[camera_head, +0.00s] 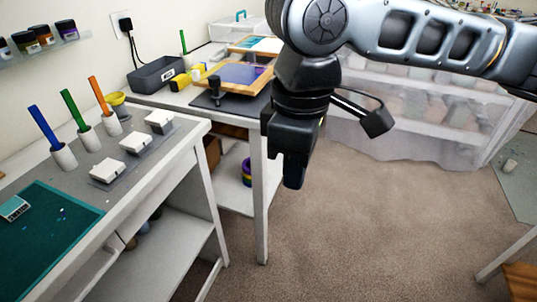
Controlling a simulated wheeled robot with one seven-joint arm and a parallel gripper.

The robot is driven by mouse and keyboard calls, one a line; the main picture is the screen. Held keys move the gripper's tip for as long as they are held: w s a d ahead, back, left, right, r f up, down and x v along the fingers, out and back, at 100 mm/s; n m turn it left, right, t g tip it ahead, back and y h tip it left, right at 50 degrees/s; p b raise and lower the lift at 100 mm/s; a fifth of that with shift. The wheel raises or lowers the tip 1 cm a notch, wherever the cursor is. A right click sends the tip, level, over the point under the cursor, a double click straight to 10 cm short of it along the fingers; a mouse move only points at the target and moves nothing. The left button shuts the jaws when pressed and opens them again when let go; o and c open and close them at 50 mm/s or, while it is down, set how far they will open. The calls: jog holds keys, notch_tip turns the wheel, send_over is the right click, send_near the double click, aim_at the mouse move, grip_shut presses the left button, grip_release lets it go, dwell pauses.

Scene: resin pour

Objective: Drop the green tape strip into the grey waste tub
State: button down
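A green strip (75,110) stands tilted in a small white cup on the near left bench, between a blue strip (45,128) and an orange strip (99,95) in similar cups. A dark grey open tub (157,74) with a white label stands on the far bench against the wall; its inside is mostly hidden. My gripper (293,178) points down in front of the far bench, over the floor and well right of the strips and tub. Its fingers are seen edge-on, so their opening is unclear. No object shows at its tips.
Several white blocks (134,143) sit on grey plates right of the cups. A green cutting mat (45,240) covers the near bench's front. A yellow object (181,81) and a wooden frame (240,75) lie right of the tub. Carpet (380,220) on the right is clear.

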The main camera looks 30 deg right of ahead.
jog(key=shift+r+p, duration=0.65)
jog(key=shift+r, duration=0.15)
jog(key=c, duration=1.4)
grip_release()
